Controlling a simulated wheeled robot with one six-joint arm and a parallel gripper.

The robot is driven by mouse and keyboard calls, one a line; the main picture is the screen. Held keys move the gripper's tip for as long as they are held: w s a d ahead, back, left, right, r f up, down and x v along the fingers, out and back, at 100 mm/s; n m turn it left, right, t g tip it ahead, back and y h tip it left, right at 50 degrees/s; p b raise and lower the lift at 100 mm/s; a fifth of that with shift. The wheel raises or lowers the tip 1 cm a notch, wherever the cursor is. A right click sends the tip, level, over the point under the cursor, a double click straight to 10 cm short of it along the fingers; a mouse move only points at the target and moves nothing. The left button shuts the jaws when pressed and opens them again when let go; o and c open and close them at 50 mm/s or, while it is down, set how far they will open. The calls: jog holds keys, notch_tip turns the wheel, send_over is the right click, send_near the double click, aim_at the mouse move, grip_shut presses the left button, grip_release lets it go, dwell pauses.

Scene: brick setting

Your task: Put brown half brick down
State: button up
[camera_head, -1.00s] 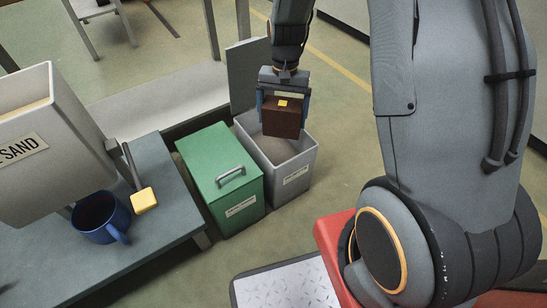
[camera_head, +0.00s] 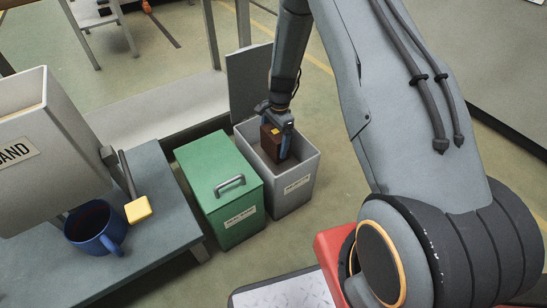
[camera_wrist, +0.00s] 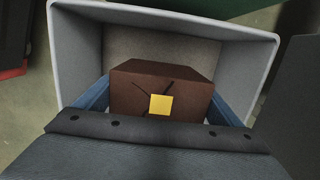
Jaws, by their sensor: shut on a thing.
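The brown half brick (camera_head: 269,141) has a small yellow square on it. In the wrist view the brick (camera_wrist: 135,88) also shows dark crack-like lines near its yellow square. My gripper (camera_head: 281,150) is shut on the brick, with a blue finger on either side of it. It holds the brick inside the mouth of the open grey bin (camera_head: 302,170), which has a label on its front. In the wrist view the bin's walls (camera_wrist: 78,40) surround the brick, and the floor of the bin shows beyond it. I cannot tell whether the brick touches the bin floor.
A green lidded bin (camera_head: 218,180) stands against the grey bin's left side. A grey bench (camera_head: 150,235) at left holds a blue mug (camera_head: 95,228), a yellow-headed tool (camera_head: 138,210) and a sand container (camera_head: 40,150).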

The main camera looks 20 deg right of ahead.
jog(key=shift+f+b, duration=0.9)
jog(key=shift+f, duration=2.5)
jog(key=shift+f, duration=0.1)
